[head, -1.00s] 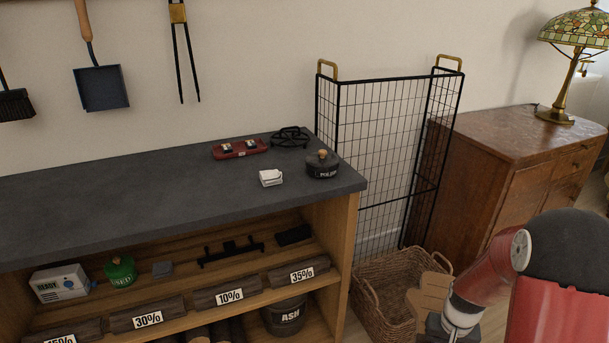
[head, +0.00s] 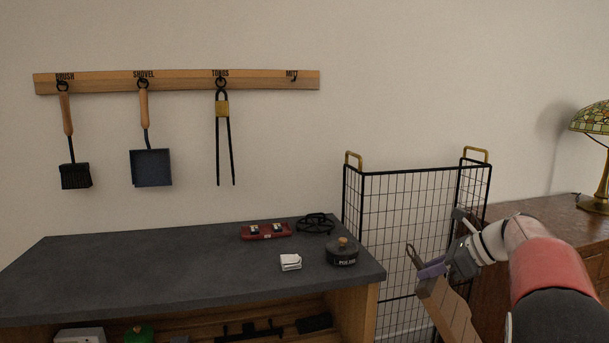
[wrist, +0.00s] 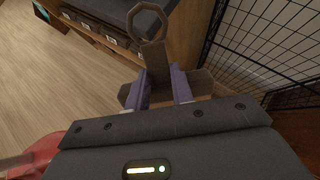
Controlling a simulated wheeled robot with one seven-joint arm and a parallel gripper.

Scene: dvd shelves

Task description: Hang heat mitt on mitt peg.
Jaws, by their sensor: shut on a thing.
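The tan heat mitt (head: 448,312) hangs below my gripper (head: 432,268) at the lower right of the head view, in front of the wire screen. My gripper's purple fingers are shut on the mitt near its loop end. The mitt's ring loop (wrist: 147,28) sticks out beyond the fingers in the wrist view. The peg is empty, well up and left of my gripper.
A brush (head: 75,174), shovel (head: 151,166) and tongs (head: 222,108) hang on the other pegs. The dark counter (head: 150,270) below holds a black pot (head: 342,254), red tray (head: 266,231) and white cloth-like item (head: 291,262). The wire screen (head: 405,210) stands right of the counter. The wall around the peg is clear.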

